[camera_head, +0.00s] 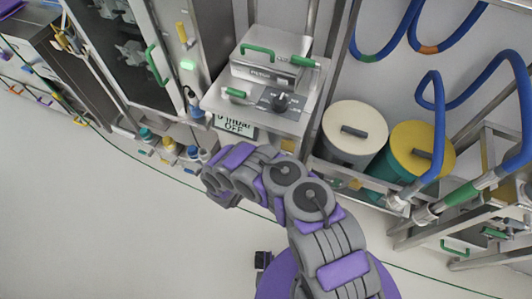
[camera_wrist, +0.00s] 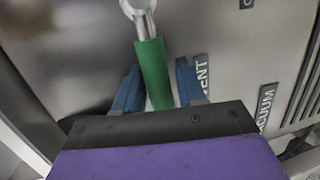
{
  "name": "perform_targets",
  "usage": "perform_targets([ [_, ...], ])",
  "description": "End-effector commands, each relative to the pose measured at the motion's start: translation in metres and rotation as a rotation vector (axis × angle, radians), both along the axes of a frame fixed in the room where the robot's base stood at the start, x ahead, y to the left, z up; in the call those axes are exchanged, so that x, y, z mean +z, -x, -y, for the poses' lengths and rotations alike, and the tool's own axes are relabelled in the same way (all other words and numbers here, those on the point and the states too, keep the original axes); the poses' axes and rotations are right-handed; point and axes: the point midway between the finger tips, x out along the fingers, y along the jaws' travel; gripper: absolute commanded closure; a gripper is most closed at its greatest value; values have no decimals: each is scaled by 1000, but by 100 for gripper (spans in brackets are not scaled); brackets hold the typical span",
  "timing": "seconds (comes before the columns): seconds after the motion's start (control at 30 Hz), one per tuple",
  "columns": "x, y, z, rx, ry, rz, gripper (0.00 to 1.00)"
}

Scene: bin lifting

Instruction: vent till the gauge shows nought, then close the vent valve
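In the wrist view, the green lever handle (camera_wrist: 154,75) of a metal valve hangs down in front of a grey panel. The VENT label (camera_wrist: 201,75) is beside it, partly hidden by a finger. My gripper (camera_wrist: 159,66) has its two blue fingers on either side of the handle, with a gap visible on the right; I see no firm grip. In the head view, the gauge display (camera_head: 236,124) reads mbar with OFF below; its leading digit is unclear. My arm reaches up to just below it, and the fingertips cannot be made out.
A VACUUM label (camera_wrist: 266,107) is to the right in the wrist view. Small bottles (camera_head: 168,146) stand left of my arm; a white drum (camera_head: 353,132) stands right. The floor at left is clear.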

Motion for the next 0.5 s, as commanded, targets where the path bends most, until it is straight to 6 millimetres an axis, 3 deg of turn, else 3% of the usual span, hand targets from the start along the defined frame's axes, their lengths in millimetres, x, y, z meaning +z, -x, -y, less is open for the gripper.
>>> perform_targets([
  [0.1, 0, 0, 1, -2, 1, 1, 49],
  [0.5, 4, 8, -3, -1, -1, 2, 48],
])
